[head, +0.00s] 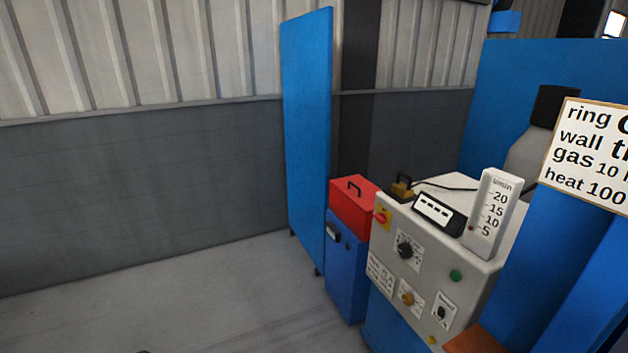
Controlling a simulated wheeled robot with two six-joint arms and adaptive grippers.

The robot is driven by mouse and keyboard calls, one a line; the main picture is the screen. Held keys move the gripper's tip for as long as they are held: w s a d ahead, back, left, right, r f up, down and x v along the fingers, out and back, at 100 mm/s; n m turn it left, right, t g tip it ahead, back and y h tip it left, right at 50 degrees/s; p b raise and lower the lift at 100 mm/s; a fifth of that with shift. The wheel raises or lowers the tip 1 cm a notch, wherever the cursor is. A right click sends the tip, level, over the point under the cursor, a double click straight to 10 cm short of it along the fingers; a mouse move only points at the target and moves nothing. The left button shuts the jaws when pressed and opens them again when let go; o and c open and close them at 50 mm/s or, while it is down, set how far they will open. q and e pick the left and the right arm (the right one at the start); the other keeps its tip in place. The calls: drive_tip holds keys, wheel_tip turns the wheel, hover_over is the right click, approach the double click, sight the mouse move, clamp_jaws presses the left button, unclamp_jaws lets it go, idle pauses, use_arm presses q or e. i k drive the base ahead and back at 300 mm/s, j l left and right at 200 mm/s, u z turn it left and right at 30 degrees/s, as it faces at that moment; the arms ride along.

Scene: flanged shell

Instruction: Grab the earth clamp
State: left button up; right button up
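A small brass-coloured clamp (401,190) with a dark top sits on top of the grey-white machine (425,265), near its back left corner. It looks like the earth clamp. A black cable runs from it to the right across the machine's top. Its jaws are too small to make out. Neither of my grippers is in view.
A red toolbox (353,205) stands on a blue cabinet (346,270) left of the machine. A flow gauge (493,215) and a display (439,214) stand on the machine's front edge. A tall blue panel (306,140) stands behind. The floor (180,300) at left is clear.

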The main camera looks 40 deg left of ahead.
sight(403, 191)
drive_tip(key=u, duration=0.65)
